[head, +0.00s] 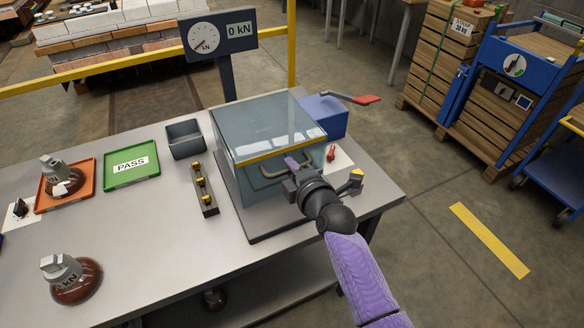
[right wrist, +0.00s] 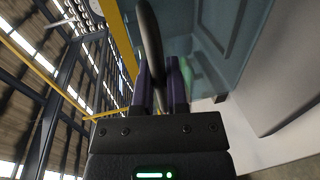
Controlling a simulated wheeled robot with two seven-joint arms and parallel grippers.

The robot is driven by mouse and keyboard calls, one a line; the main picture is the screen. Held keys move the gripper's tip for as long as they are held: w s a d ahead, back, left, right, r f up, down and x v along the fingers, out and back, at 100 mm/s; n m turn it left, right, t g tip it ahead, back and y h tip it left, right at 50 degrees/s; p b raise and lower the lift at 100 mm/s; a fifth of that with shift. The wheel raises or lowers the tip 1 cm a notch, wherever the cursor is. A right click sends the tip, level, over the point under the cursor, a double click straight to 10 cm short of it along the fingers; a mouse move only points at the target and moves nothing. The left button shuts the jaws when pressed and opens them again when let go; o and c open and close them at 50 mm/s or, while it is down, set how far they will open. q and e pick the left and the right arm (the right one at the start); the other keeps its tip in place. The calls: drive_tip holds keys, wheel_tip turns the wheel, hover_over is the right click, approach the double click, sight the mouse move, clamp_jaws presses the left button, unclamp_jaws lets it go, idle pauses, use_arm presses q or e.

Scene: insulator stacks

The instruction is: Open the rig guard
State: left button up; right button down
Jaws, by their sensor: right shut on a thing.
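The rig guard (head: 262,125) is a clear box with a yellow strip along its front top edge, standing on a dark base on the bench. It looks closed. Its grey bar handle (head: 262,184) is on the front face. My right gripper (head: 292,167) is at the right part of this handle. In the right wrist view the dark handle (right wrist: 150,45) runs between the two fingers (right wrist: 160,85), which are shut on it. The guard's clear panel (right wrist: 205,40) shows just beyond. My left gripper is not in view.
A gauge reading 0 kN (head: 220,42) stands behind the guard. A blue box with a red lever (head: 345,103) is at its right. A green PASS tray (head: 131,163), an orange tray (head: 84,193), a grey bin (head: 186,139) and a brown insulator (head: 76,280) are to the left.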

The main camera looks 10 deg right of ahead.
drive_tip(key=shift+f, duration=0.1)
drive_tip(key=shift+r+p, duration=0.65)
drive_tip(key=shift+p, duration=0.35)
wheel_tip(320, 180, up, 7)
drive_tip(key=g+p, duration=0.2)
drive_tip(key=p, duration=0.9)
drive_tip(key=shift+w+g+h, duration=0.1)
drive_tip(key=shift+g+h, duration=0.3)
use_arm(q)
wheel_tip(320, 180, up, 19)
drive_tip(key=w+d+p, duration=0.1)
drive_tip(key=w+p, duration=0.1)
drive_tip(key=p, duration=0.4)
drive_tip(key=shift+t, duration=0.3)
use_arm(e)
wheel_tip(320, 180, up, 6)
drive_tip(key=w+g, duration=0.2)
drive_tip(key=shift+w+a+r+h, duration=0.15)
drive_tip(key=shift+a+r+h, duration=0.1)
drive_tip(key=shift+a+h, duration=0.15)
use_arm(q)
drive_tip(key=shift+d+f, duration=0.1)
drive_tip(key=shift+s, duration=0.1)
